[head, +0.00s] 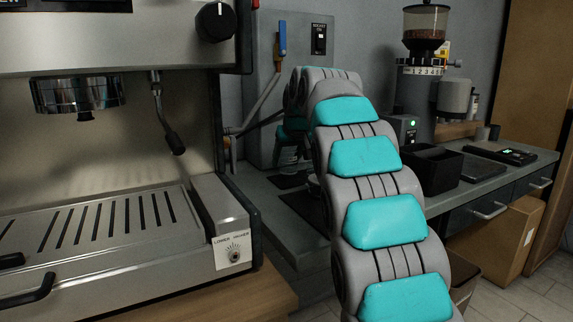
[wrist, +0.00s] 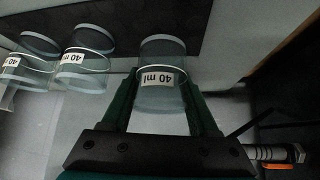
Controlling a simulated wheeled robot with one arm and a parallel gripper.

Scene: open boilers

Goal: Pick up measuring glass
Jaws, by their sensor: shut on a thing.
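A clear measuring glass with a white "40 ml" label (wrist: 163,62) is between the two dark green fingers of my gripper (wrist: 163,88) in the wrist view. The fingers are shut on its sides. Two more glasses with the same label, a nearer one (wrist: 84,60) and one at the far left (wrist: 28,68), are to the left, apart from my gripper. In the head view my arm bends away toward the counter and hides most of my gripper and the held glass. I cannot tell from these views whether the held glass touches the surface under it.
An espresso machine (head: 105,265) fills the left of the head view. A coffee grinder (head: 420,70), a black open box (head: 436,167) and a black scale (head: 505,154) stand on the grey counter to the right. A cardboard box (head: 498,240) is below. A dark mat (wrist: 220,25) shows in the wrist view.

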